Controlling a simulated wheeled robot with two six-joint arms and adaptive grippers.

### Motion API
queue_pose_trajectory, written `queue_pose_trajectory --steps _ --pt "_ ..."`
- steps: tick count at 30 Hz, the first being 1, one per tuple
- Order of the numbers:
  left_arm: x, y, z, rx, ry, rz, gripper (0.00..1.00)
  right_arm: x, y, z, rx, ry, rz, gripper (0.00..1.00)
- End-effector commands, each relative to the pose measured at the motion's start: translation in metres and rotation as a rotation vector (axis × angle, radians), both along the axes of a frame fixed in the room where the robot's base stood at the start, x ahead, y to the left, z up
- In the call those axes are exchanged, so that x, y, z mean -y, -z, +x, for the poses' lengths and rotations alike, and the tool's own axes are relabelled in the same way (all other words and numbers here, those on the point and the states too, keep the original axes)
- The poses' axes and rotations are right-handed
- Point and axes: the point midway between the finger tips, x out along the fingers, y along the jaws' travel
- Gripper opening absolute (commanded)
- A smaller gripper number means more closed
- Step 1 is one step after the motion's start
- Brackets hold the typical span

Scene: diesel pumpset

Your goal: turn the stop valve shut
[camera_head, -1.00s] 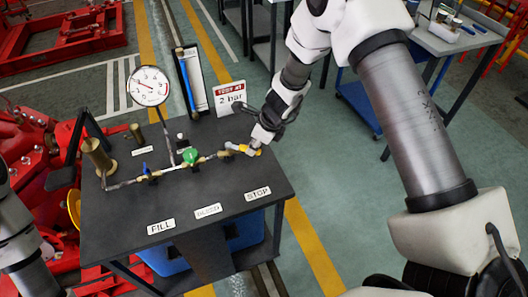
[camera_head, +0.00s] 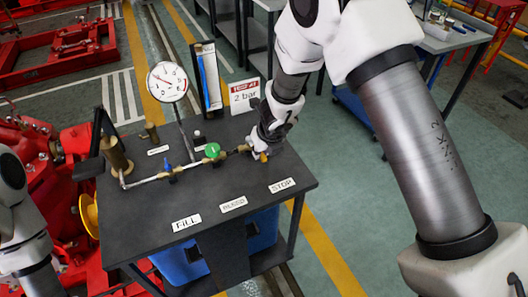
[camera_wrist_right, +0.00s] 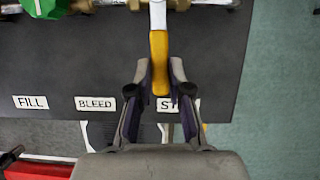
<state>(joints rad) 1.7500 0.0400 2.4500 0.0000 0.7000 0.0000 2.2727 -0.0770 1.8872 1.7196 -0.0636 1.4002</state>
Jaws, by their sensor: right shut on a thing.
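The stop valve's yellow lever (camera_wrist_right: 159,45) sits between the two fingers of my right gripper (camera_wrist_right: 160,78) in the right wrist view. The lever points away from the pipe toward the STOP label (camera_wrist_right: 165,104), roughly square across the pipe. In the head view a little of the yellow lever (camera_head: 262,157) shows under my right gripper (camera_head: 264,146) at the right end of the pipe; the valve body is mostly hidden there. My left arm shows at the left edge, its gripper out of frame.
A green-handled valve (camera_head: 212,150) and a blue-handled valve (camera_head: 168,168) are on the same pipe to the left. A pressure gauge (camera_head: 167,82) and a 2 bar sign (camera_head: 244,96) stand behind. The front of the dark table (camera_head: 150,210) is clear apart from labels.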

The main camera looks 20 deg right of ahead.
Motion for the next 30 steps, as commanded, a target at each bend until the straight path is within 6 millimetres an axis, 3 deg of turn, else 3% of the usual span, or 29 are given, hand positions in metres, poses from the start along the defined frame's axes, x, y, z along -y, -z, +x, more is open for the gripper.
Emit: queue_pose_trajectory --steps 19,20,21,22,30 --pt "0.0 0.0027 0.0 0.0 0.0 0.0 0.0 -0.0026 0.0013 -0.0011 -0.003 0.061 0.001 0.0" --pt "0.0 0.0027 0.0 0.0 0.0 0.0 0.0 -0.0027 0.0013 -0.001 -0.003 0.061 0.002 0.25" --pt "0.0 0.0027 0.0 0.0 0.0 0.0 0.0 -0.0026 0.0012 -0.0011 -0.003 0.061 0.001 0.4" --pt "0.0 0.0027 0.0 0.0 0.0 0.0 0.0 -0.0026 0.0012 -0.001 -0.003 0.061 0.001 0.44" --pt "0.0 0.0025 0.0001 0.0 0.0 0.0 0.0 -0.0025 0.0002 -0.0004 -0.001 0.059 0.001 0.44"
